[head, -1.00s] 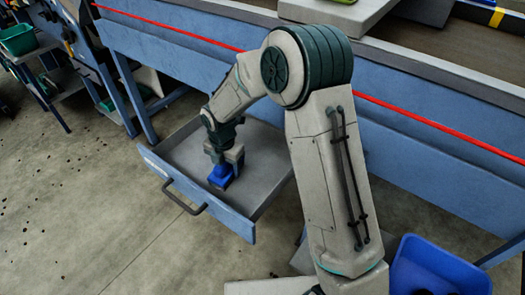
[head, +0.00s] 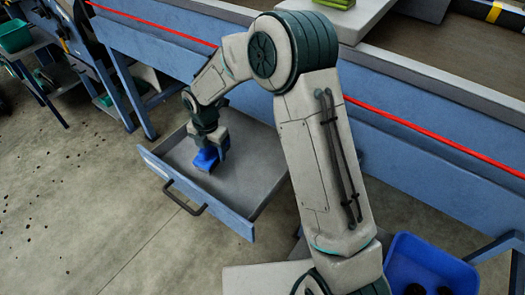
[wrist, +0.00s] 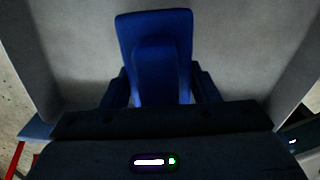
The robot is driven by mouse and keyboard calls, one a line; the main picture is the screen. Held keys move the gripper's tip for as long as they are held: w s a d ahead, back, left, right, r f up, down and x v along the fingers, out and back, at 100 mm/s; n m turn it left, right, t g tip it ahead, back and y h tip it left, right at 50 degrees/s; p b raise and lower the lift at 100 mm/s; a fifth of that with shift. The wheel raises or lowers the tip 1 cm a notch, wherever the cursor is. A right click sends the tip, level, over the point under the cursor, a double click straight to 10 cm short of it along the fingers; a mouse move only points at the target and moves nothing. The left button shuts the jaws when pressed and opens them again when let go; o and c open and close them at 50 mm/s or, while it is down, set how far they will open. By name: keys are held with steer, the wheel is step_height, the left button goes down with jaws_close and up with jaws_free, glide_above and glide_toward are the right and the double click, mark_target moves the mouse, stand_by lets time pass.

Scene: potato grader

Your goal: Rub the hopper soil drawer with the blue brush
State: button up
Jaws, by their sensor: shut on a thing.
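The hopper soil drawer (head: 240,187) is pulled out from the blue machine, with a grey floor and a blue front with a dark handle. The blue brush (head: 205,159) is inside the drawer's outline, toward its left part. My gripper (head: 212,143) points down over the drawer and is shut on the brush. In the wrist view the brush (wrist: 155,38) stands out between the fingers, with the drawer's grey floor (wrist: 235,45) behind it. The bristles are hidden, so I cannot tell whether they touch the floor.
A blue bin (head: 425,255) with dark things in it stands at the lower right. A green tub (head: 15,36) sits on a rack at the far left. The machine's blue side (head: 420,130) rises behind the drawer.

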steer(key=shift+r+p, duration=0.95)
steer(key=shift+r, duration=0.55)
